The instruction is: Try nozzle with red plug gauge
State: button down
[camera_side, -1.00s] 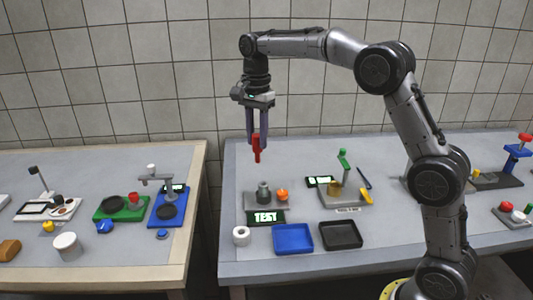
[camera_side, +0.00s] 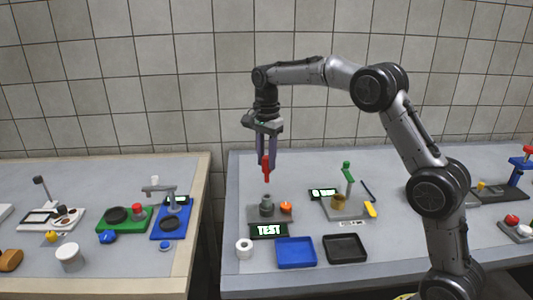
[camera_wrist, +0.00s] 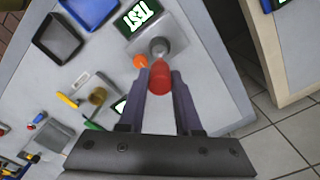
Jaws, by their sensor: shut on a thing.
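My gripper (camera_side: 266,158) is shut on the red plug gauge (camera_side: 266,170), which points down. The gauge hangs upright just above the grey nozzle (camera_side: 266,206), with a small gap between them in the side view. The nozzle stands on a grey test base (camera_side: 254,216) beside an orange knob (camera_side: 285,207). A display (camera_side: 268,231) in front reads TEST in white-green letters. In the wrist view, the red gauge (camera_wrist: 160,88) sits between my fingers, with the nozzle (camera_wrist: 159,47) just beyond it. The gauge's tip partly overlaps the view toward the nozzle.
A blue tray (camera_side: 296,265) and a black tray (camera_side: 345,261) lie in front. A white ring (camera_side: 244,247) is at the front left. A grey fixture with a green-topped post (camera_side: 347,180) stands to the right. A second table (camera_side: 120,265) is across a gap at left.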

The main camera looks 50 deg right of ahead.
aim_at(267, 180)
jog(key=shift+f, duration=2)
jog(key=shift+f, duration=1.7)
dwell(2.0)
jog(key=shift+r, duration=0.1)
jog(key=shift+r, duration=3.45)
